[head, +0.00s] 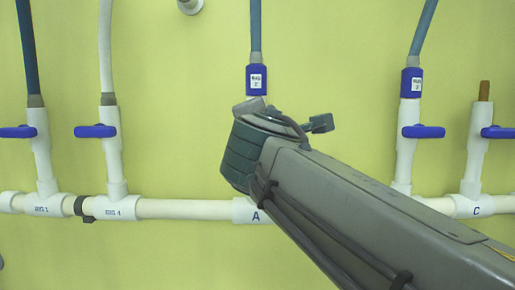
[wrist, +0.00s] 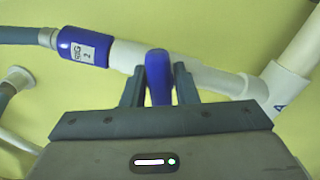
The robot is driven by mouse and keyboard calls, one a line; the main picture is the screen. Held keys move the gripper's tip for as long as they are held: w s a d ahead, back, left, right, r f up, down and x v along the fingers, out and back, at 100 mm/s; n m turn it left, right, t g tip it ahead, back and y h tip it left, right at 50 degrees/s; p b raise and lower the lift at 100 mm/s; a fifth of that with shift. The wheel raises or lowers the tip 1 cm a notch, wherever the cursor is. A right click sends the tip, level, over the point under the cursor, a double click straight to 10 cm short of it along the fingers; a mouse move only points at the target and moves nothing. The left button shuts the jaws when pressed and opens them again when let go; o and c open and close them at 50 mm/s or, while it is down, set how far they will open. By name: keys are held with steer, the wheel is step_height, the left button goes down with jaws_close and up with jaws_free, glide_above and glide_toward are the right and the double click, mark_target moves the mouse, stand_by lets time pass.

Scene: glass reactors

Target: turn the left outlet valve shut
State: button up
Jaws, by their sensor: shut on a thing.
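A blue valve lever (wrist: 158,75) shows in the wrist view, in front of a white pipe (wrist: 210,78) between a blue collar tagged RIG 2 (wrist: 82,47) and a white tee marked A. My gripper (wrist: 158,72) is shut on this lever, one finger on each side. The lever appears to lie across the pipe in this view. In the head view the same collar (head: 256,79) stands above my arm's end, and my arm hides the lever, the fingers and most of that pipe.
Other blue levers sit crosswise on upright pipes: two at the left (head: 17,132) (head: 95,131) and two at the right (head: 424,132) (head: 497,132). A white horizontal pipe (head: 180,209) runs along the yellow wall. Hoses rise above several branches.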

steer(key=shift+f+m+b, duration=0.15)
steer(key=shift+m+b, duration=0.8)
steer(key=shift+m, duration=0.1)
steer(key=shift+f+m+b, duration=0.1)
steer(key=shift+m+b, duration=0.8)
steer(key=shift+m, duration=0.15)
steer(key=o, duration=0.8)
steer(key=shift+o, duration=0.2)
